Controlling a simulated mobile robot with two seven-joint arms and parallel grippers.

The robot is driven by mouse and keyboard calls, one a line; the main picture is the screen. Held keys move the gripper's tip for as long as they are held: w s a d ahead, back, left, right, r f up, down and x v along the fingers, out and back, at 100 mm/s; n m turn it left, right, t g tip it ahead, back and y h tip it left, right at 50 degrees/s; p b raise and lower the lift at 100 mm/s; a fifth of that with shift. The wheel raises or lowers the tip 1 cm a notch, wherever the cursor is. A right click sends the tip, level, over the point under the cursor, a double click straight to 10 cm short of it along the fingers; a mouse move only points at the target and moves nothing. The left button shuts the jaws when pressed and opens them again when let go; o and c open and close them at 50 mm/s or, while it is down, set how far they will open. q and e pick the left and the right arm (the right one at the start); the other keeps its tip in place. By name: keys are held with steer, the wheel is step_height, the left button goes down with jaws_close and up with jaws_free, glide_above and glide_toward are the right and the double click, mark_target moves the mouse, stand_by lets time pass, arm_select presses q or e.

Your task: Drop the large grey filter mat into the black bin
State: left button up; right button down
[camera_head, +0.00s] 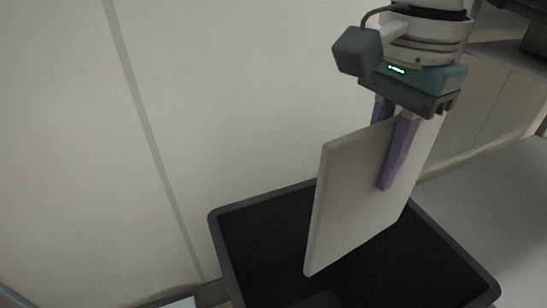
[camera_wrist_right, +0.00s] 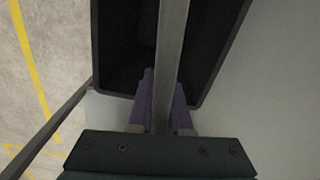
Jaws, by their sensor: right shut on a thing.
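The large grey filter mat (camera_head: 345,200) is a flat, thick panel held upright on edge. My right gripper (camera_head: 388,182) is shut on it near its upper edge, with one purple finger on the near face. In the right wrist view the mat (camera_wrist_right: 172,60) shows edge-on between the purple fingers (camera_wrist_right: 162,105). The black bin (camera_head: 228,213) stands open below the mat. The mat hangs over the bin's opening, and its lower corner overlaps the dark interior in the head view. I cannot tell whether it reaches below the rim. The bin also shows in the right wrist view (camera_wrist_right: 98,60). My left gripper is not in view.
A pale panelled wall (camera_head: 230,90) stands directly behind the bin. A grey surface (camera_head: 500,200) lies to the right of the bin. In the right wrist view, a yellow line (camera_wrist_right: 35,70) runs along the floor at left.

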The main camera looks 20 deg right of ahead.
step_height(320, 180, down, 6)
steer(key=b, duration=0.4)
steer(key=shift+s+f+b, duration=0.1)
steer(key=shift+s+b, duration=0.05)
steer(key=shift+b, duration=0.2)
steer(key=c, duration=0.8)
jaws_free()
steer(key=shift+o, duration=0.2)
step_height(320, 180, up, 10)
steer(key=p, duration=0.4)
glide_above(370, 199)
steer(key=shift+w+d, duration=0.3)
steer(key=shift+d, duration=0.1)
